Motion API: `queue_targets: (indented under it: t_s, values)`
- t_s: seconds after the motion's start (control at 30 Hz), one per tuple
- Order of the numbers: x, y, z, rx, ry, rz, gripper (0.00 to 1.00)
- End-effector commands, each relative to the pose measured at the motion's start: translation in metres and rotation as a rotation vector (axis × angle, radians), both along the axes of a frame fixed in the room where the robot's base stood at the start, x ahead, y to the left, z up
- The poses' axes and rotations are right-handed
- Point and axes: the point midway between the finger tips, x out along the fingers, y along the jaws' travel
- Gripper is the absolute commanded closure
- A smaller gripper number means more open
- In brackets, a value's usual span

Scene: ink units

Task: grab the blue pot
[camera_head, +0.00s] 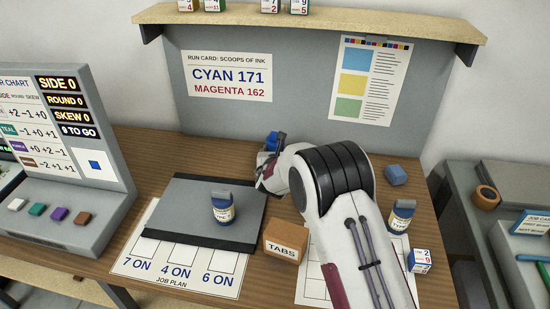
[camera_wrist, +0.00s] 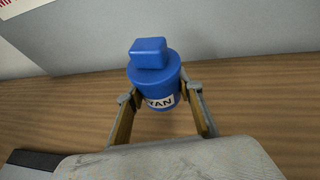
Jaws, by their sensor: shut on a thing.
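The blue pot (camera_wrist: 153,72) is in the wrist view, a round pot with a square blue knob on its lid and a white label reading "YAN". My gripper (camera_wrist: 158,97) is shut on it, one finger on each side of its body. In the head view only a blue bit of the pot (camera_head: 272,138) shows behind my gripper (camera_head: 268,162), near the back panel. My wrist and arm hide most of the rest. I cannot tell whether the pot's base touches the table.
A TABS box (camera_head: 285,240), a TYPE pot (camera_head: 401,216), a number cube (camera_head: 420,261) and a blue block (camera_head: 396,174) stand nearby. The grey back panel (camera_head: 225,125) rises close behind my gripper.

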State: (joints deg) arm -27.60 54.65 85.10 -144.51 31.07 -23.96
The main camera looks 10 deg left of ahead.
Motion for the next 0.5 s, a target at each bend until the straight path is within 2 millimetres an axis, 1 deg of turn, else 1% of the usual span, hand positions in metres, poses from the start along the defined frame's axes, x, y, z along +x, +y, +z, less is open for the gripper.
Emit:
queue_targets:
  t_s: [0.03,0.17,0.4,0.5]
  values:
    - [0.001,0.000,0.013,0.003,-0.008,0.000,1.00]
    - [0.001,0.000,0.037,0.003,-0.008,0.000,1.00]
    - [0.001,0.000,0.085,0.005,-0.007,-0.001,1.00]
    - [0.001,0.000,0.101,0.004,-0.007,-0.001,1.00]
